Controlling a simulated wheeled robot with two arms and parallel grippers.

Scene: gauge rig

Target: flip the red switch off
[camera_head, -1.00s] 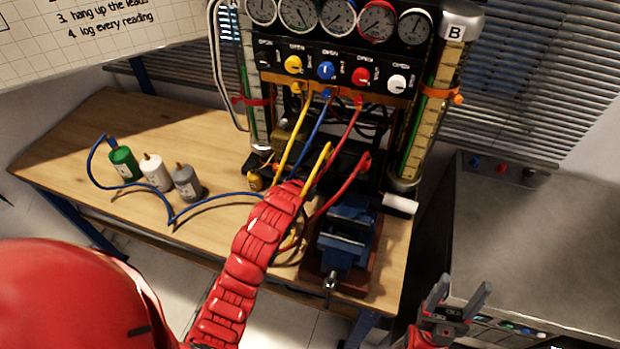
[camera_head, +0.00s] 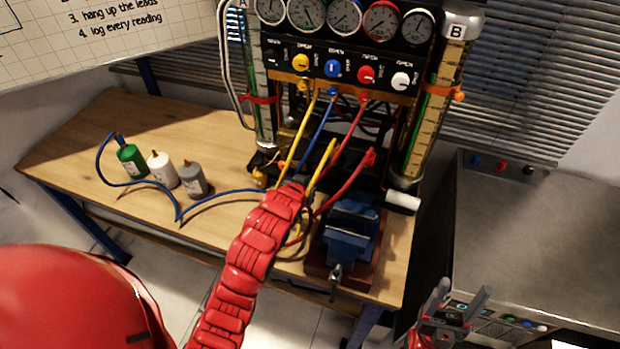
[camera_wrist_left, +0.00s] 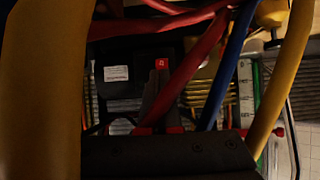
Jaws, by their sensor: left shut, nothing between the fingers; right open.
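A small red piece with a pale mark, seemingly the red switch (camera_wrist_left: 161,63), shows on a dark box (camera_wrist_left: 132,54) in the left wrist view. My left gripper (camera_wrist_left: 157,78) is shut and empty, its dark fingertips right at the red piece; I cannot tell whether they touch. The switch's tilt is too small to read. In the head view my red left arm reaches in among the hanging leads below the gauge panel, and its fingers are hidden there. My right gripper (camera_head: 455,306) is open and empty at the lower right, away from the rig.
Yellow (camera_head: 298,140), blue (camera_head: 318,138) and red (camera_head: 352,135) leads hang around my left wrist. A blue vise (camera_head: 350,232) stands close to its right. Green, white and grey bottles (camera_head: 194,180) stand on the bench's left (camera_head: 110,215). Glass column B (camera_head: 430,110) is at right.

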